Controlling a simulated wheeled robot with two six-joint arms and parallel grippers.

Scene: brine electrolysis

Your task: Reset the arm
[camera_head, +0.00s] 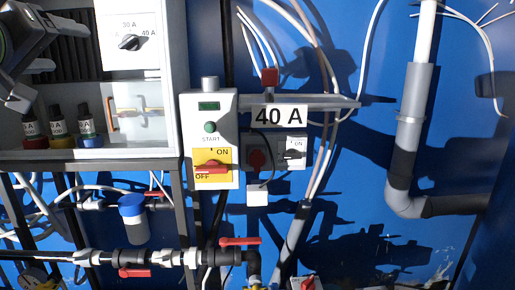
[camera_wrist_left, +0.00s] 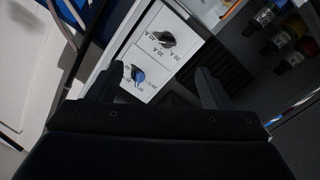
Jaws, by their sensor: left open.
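My left arm (camera_head: 30,42) comes in at the upper left of the head view, in front of the grey cabinet. My left gripper (camera_wrist_left: 163,82) is open and empty in the left wrist view. Its two dark fingers stand apart before the cabinet's control panel. A black dial (camera_wrist_left: 161,39) marked in amps lies beyond the fingertips, and it also shows in the head view (camera_head: 130,42). A blue dial (camera_wrist_left: 137,76) shows beside the left fingertip; whether they touch cannot be told. My right gripper is in neither view.
Several small bottles (camera_head: 57,127) stand in the cabinet (camera_head: 178,60) below my arm. A START box (camera_head: 209,110) with a yellow ON/OFF switch (camera_head: 212,166) is right of it. A shelf (camera_head: 330,101) labelled 40 A juts out. Pipes with red valve handles (camera_head: 240,241) run below.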

